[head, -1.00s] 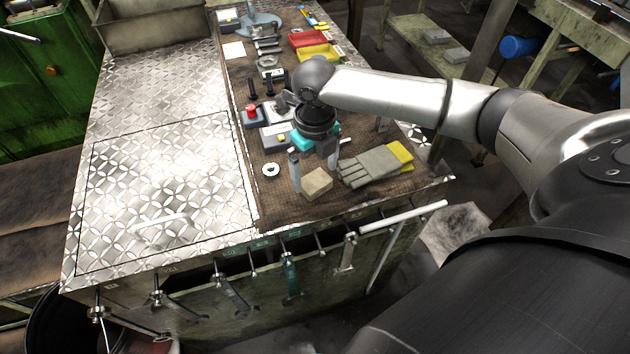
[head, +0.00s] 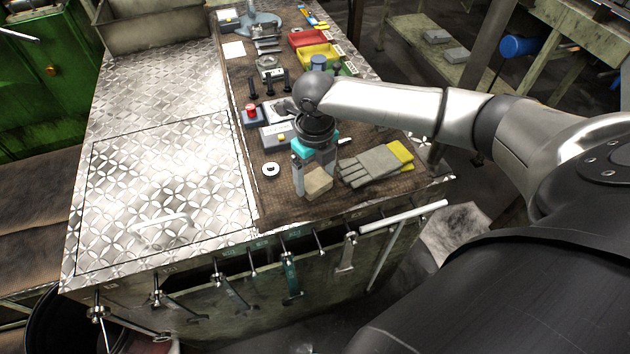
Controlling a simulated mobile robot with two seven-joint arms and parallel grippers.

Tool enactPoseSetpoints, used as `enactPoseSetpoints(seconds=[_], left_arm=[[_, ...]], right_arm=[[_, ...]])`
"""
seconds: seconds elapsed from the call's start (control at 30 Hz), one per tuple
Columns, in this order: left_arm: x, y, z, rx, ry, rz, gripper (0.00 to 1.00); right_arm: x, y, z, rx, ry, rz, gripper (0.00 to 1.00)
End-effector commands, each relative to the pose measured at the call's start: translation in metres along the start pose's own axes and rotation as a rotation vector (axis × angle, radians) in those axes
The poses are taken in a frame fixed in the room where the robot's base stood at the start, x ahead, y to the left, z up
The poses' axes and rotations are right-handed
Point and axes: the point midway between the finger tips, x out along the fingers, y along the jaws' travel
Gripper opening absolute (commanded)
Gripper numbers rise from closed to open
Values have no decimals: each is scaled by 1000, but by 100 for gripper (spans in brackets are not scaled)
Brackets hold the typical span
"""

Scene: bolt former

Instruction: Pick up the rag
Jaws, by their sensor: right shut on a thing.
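The rag (head: 318,182) is a small beige folded block near the front edge of the brown mat. My right gripper (head: 316,180) points down over it, with one finger on each side. The fingers are shut on the rag. I cannot tell whether the rag still touches the mat. My left gripper does not show in the head view.
Grey and yellow work gloves (head: 375,165) lie just right of the rag. A white ring (head: 270,170) lies to its left. A box with a red button (head: 251,115), a yellow bin (head: 322,54) and a red bin (head: 306,38) stand farther back. The patterned metal top (head: 170,170) at left is mostly clear.

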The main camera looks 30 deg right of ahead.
Motion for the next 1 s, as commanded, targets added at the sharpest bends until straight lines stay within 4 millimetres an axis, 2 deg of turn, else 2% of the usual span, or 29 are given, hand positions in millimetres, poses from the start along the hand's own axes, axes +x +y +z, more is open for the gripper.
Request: enactPoseSetpoints(seconds=[0.33, 0.53, 0.67, 1.0], left_arm=[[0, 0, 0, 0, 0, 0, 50], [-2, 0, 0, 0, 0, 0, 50], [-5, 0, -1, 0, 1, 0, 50], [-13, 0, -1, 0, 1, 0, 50]], right_arm=[[-3, 0, 0, 0, -2, 0, 31], [-22, -1, 1, 1, -4, -1, 31], [-49, -1, 2, 0, -6, -1, 31], [-146, 0, 2, 0, -7, -1, 31]])
